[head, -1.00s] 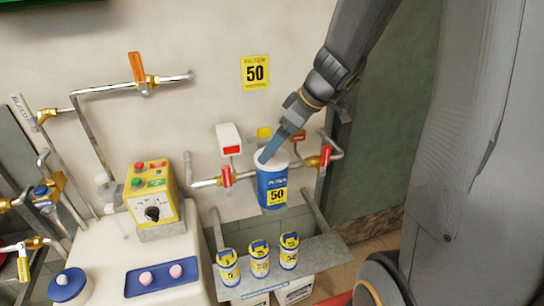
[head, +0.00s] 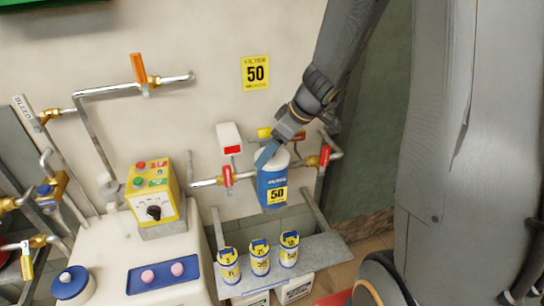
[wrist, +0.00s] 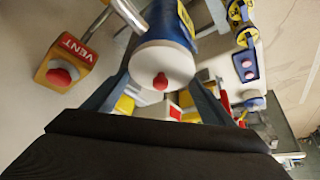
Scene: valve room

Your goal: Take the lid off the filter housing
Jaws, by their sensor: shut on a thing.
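The filter housing (head: 272,190) is a blue and white upright cylinder with a yellow "50" label, mounted on the wall pipe. I see no clear gap between lid and housing. The far finger's contact is hidden in the head view.
Red-handled valves (head: 227,176) (head: 325,156) flank the housing closely. A white box with a red front (head: 229,138) is just above left. Several yellow-labelled canisters (head: 260,258) stand on the shelf below. A yellow control box (head: 154,195) stands at left.

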